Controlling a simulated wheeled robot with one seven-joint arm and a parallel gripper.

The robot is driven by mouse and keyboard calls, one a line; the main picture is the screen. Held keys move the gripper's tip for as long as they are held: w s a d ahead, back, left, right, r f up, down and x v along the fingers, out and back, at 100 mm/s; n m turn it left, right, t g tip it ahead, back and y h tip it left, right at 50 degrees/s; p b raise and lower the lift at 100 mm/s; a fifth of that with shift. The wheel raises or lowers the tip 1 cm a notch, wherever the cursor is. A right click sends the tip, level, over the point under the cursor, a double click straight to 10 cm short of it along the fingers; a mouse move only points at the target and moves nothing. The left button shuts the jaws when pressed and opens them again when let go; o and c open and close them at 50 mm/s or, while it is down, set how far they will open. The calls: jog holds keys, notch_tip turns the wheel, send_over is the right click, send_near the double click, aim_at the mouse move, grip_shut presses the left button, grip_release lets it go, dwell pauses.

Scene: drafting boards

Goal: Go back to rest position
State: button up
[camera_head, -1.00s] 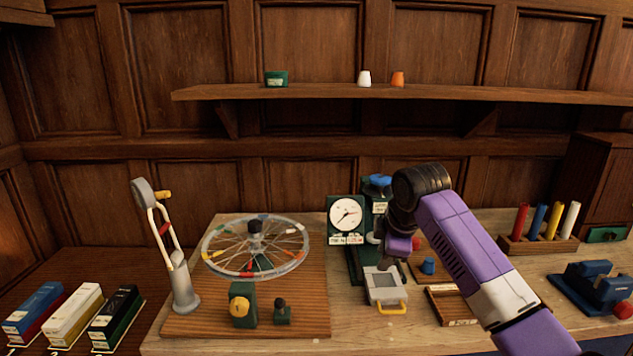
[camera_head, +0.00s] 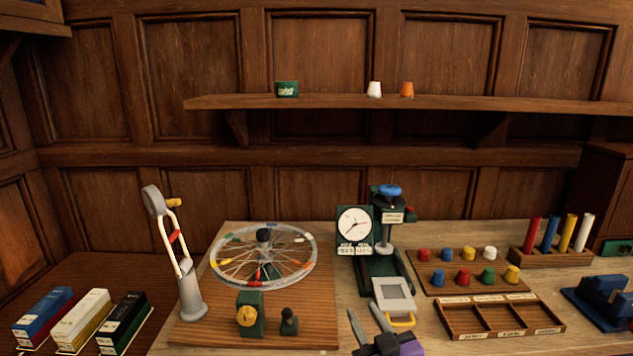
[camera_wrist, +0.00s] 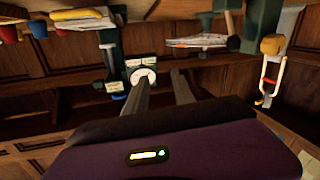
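The rest of my arm is mostly out of the head view.
Near my gripper are a grey device with a yellow handle (camera_head: 393,295), a green dial stand (camera_head: 354,230) and an empty wooden tray (camera_head: 455,334). Coloured caps (camera_head: 488,276) sit behind the tray.

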jog(key=s+d+f+m+h, duration=0.1)
jog(key=s+d, duration=0.2)
jog(key=s, duration=1.3)
jog(key=s+d+f+m+g+h, duration=0.1)
jog(key=s+d, duration=0.3)
jog(key=s, duration=1.2)
jog(key=s+d+f+m+g+h, duration=0.1)
jog(key=s+d+f+m+h, duration=0.1)
jog(key=s, duration=1.3)
jog(key=shift+s+d+f+m, duration=0.3)
jog(key=shift+s+d+f, duration=0.1)
jog(key=shift+d+f, duration=0.35)
